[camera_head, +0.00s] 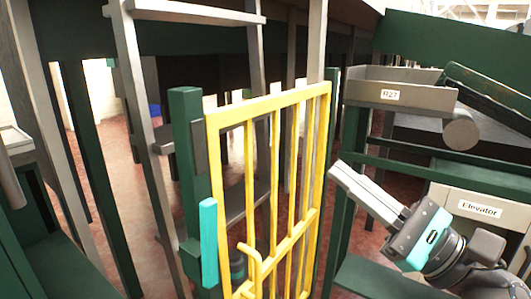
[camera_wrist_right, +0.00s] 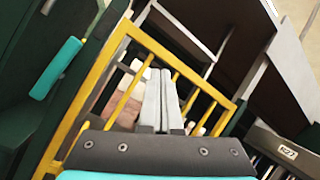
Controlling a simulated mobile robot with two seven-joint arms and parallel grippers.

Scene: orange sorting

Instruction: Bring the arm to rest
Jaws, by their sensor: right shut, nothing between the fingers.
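My right gripper (camera_head: 335,172) comes in from the right in the head view. Its two pale fingers lie together with nothing between them, pointing up and left toward the yellow gate. In the right wrist view the same gripper (camera_wrist_right: 160,75) shows its fingers side by side and shut, with the yellow gate behind them. The gripper appears apart from the gate. My left gripper is not in view. No oranges show in these frames.
A yellow barred gate (camera_head: 267,105) with a handle stands upright on a green post (camera_head: 188,130). A teal block (camera_head: 208,243) is on the post side. At right are a grey trough labelled R27 (camera_head: 400,90) and an Elevator sign (camera_head: 480,209). Red floor (camera_head: 115,175) shows at left.

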